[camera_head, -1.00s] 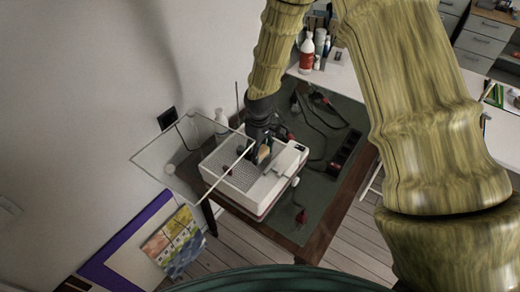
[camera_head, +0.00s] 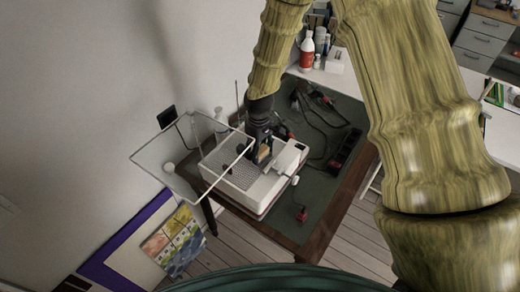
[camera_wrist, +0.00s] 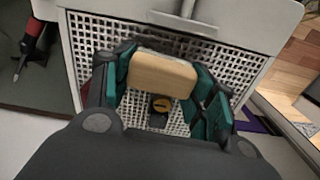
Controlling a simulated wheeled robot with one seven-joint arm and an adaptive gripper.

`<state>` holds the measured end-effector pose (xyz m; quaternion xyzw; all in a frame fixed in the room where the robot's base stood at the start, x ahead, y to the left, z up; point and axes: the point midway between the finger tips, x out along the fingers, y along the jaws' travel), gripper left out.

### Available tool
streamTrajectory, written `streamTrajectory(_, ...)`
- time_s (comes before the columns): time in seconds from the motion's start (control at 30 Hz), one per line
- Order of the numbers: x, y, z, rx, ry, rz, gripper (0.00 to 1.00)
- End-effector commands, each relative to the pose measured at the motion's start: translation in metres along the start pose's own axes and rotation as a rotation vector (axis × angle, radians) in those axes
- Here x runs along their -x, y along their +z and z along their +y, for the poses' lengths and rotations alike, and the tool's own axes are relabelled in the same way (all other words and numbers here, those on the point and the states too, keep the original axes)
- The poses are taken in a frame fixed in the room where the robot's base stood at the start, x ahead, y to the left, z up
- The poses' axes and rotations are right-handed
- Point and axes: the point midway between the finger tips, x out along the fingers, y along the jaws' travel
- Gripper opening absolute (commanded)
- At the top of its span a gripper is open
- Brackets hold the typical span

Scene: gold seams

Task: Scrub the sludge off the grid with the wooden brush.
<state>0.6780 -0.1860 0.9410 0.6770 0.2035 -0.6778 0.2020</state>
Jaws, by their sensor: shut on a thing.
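My gripper (camera_head: 262,150) is shut on the wooden brush (camera_wrist: 162,76), whose pale wooden block sits between the two fingers in the wrist view. The brush (camera_head: 265,152) also shows as a small tan block in the head view. It is over the perforated white grid (camera_wrist: 112,34) on top of a white box-shaped machine. The grid (camera_head: 238,172) lies to the left of my gripper in the head view. The brush's underside is hidden, so I cannot tell whether it touches the grid. A dark patch with an orange mark (camera_wrist: 159,108) shows just below the brush; I cannot tell whether it is sludge.
A clear lid panel (camera_head: 165,150) stands out at the machine's left. The machine rests on a green mat (camera_head: 325,185) on a wooden table. Cables, a black power strip (camera_head: 346,146) and a red plug (camera_head: 302,214) lie right. A red-and-white bottle (camera_head: 306,54) stands behind.

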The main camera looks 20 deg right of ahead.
Motion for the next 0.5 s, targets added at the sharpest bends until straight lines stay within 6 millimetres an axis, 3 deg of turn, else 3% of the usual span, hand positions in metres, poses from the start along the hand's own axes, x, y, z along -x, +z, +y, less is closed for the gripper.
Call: streamTrajectory(0.5, -0.0082, 0.0000, 0.0002, 0.000, 0.000, 0.000, 0.37)
